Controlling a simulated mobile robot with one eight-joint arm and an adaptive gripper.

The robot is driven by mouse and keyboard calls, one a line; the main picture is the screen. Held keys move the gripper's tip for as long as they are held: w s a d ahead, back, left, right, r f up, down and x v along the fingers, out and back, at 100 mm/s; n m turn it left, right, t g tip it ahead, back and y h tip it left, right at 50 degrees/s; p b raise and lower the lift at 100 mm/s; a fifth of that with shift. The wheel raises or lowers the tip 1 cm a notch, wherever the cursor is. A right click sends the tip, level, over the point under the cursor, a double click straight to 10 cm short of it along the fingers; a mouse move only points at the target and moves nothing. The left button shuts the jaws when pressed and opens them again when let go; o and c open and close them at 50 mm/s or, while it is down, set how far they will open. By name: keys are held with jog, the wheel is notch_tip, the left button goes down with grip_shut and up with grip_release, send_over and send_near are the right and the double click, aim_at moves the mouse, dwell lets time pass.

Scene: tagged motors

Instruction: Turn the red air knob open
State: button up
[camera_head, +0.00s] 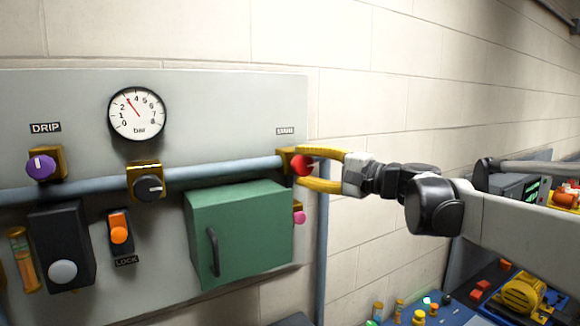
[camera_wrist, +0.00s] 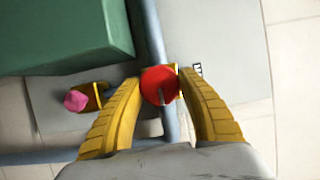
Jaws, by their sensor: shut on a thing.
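The red knob (camera_head: 301,165) sits on a yellow mount (camera_head: 286,160) at the right end of the grey pipe on the panel. A small label (camera_head: 285,131) is above it; I cannot read it surely. My gripper (camera_head: 318,170) comes from the right, with its yellow fingers on either side of the red knob. In the wrist view the red knob (camera_wrist: 159,86) is between the two fingertips (camera_wrist: 158,80), and my gripper is shut on it. A grey pointer line shows on the knob's face, running toward the bottom of the wrist view.
A green box (camera_head: 240,232) with a dark handle juts out below and left of the knob. A pink knob (camera_head: 299,217) is close below. A gauge (camera_head: 137,113), a black knob (camera_head: 149,187) and a purple knob (camera_head: 41,167) are further left. A blue bench (camera_head: 455,310) with parts is lower right.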

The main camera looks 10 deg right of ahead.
jog(key=o, duration=1.2)
jog(key=shift+a, duration=0.15)
jog(key=v, duration=1.2)
jog(key=shift+w, duration=0.1)
jog(key=s+a+f+n+g+h+b, duration=0.1)
jog(key=s+a+f+g+b, duration=0.25)
jog(key=f, duration=0.75)
jog(key=s+a+f+n+h+b, duration=0.2)
jog(key=s+a+f+b, duration=0.3)
jog(key=f, duration=0.6)
jog(key=s+a+f+n+g+h+b, duration=0.1)
jog(key=a+f+g+b, duration=0.15)
jog(key=f+b, duration=0.55)
jog(key=s+d+f+n+h+b, duration=0.1)
jog(key=s+f+n+h+b, duration=0.1)
jog(key=f, duration=0.8)
jog(key=s+d+f+n+h+b, duration=0.1)
jog(key=s+f+b, duration=0.4)
jog(key=f, duration=0.6)
jog(key=s+d+f+n+h+b, duration=0.1)
jog(key=s+f+n+h+b, duration=0.2)
jog(key=f+b, duration=0.3)
notch_tip(320, 180, down, 5)
jog(key=shift+s+d+f+g+h+b, duration=0.1)
jog(key=shift+s+d+g+h+b, duration=0.1)
jog(key=shift+s+g+h+b, duration=0.4)
